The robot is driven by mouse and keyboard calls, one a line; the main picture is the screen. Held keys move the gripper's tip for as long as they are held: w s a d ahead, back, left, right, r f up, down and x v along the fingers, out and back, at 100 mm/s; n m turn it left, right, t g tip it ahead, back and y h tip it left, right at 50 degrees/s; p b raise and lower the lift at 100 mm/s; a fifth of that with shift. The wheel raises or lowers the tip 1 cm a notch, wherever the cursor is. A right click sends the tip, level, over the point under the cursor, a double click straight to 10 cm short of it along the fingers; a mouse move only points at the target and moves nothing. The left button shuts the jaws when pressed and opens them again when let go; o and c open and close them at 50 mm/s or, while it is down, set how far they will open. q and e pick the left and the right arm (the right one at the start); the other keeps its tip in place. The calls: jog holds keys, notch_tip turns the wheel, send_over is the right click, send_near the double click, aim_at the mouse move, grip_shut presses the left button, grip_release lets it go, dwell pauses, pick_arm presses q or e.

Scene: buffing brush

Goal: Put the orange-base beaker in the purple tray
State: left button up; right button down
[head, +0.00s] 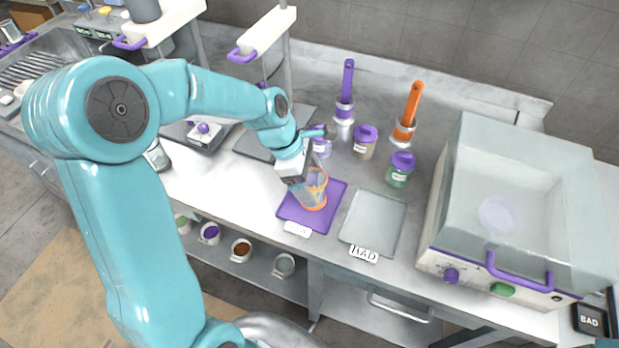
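The clear beaker with orange bands (316,195) is at the purple tray (331,217), near its middle, and looks about upright. I cannot tell whether its base touches the tray or is slightly above it. My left gripper (304,181) is at the beaker's upper left side, and its fingers overlap the glass in the head view. The wrist hides part of the beaker and the fingertips, so I cannot tell whether they are shut on it. My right gripper is not in view.
A grey tray (375,222) labelled BAD lies right of the purple tray. Behind stand purple-lidded jars (400,169), a purple-handled brush (347,82) and an orange-handled brush (412,104). A large clear-lidded machine (500,215) fills the right side. Jars (241,250) sit on the lower shelf.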

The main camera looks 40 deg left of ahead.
pick_arm(q)
jog(key=shift+r, duration=0.1)
jog(key=v, duration=1.2)
jog(key=shift+a, duration=0.1)
jog(key=shift+s, duration=0.2)
